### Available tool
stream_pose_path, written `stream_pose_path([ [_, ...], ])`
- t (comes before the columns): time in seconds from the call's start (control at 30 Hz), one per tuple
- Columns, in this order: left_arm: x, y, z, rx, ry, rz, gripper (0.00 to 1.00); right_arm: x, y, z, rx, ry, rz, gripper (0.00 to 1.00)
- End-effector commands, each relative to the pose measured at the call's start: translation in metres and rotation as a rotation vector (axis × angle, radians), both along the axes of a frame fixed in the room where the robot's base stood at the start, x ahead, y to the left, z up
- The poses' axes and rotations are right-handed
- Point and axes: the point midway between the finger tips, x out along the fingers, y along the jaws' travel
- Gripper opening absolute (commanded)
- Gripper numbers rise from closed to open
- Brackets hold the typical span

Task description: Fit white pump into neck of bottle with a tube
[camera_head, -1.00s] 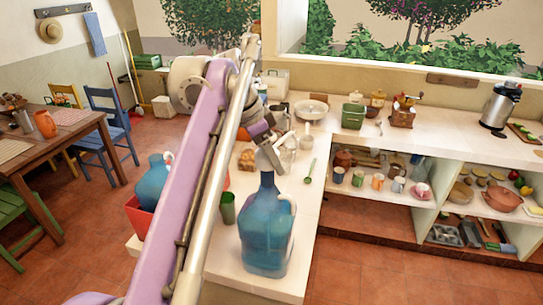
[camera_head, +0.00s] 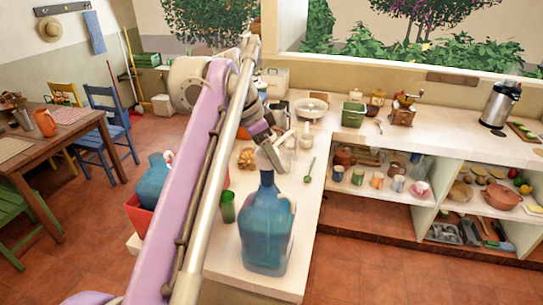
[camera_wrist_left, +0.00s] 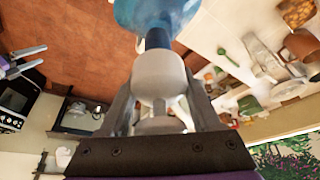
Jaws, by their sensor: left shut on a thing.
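In the left wrist view, the left gripper (camera_wrist_left: 160,108) is shut on the white pump (camera_wrist_left: 158,75). The pump's far end meets the dark blue neck (camera_wrist_left: 158,38) of the bottle, whose body (camera_wrist_left: 160,12) lies beyond. I cannot tell whether the pump sits in the neck or only lines up with it; no tube is clearly seen. My right gripper (camera_wrist_left: 43,56) shows at the left edge there, fingers apart and empty.
A green cup (camera_head: 227,206) stands left of the bottle, and a green spoon (camera_head: 310,170) lies behind it. A second blue bottle (camera_head: 152,182) stands in a red crate (camera_head: 137,215) at left. Several kitchen things crowd the counter further back. The counter right of the bottle is clear.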

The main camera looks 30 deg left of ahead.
Motion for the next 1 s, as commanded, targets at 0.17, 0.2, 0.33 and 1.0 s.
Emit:
stream_pose_path([
  [0.17,0.0000,-0.0001,0.0001,0.000,0.000,0.000,0.04,0.0000,0.0000,0.0000,0.000,0.000,0.000,1.00],
  [0.2,0.0000,0.0000,0.0002,0.000,0.000,0.000,0.04,0.0001,0.0000,0.0002,0.000,0.000,0.000,1.00],
  [0.33,0.0002,-0.0001,0.0007,-0.001,-0.001,0.000,0.04,0.0009,0.0000,0.0018,0.000,-0.002,0.000,1.00],
  [1.0,0.0005,-0.0002,0.0001,0.000,0.000,0.000,0.04,0.0027,0.0000,0.0050,0.000,-0.005,0.000,1.00],
])
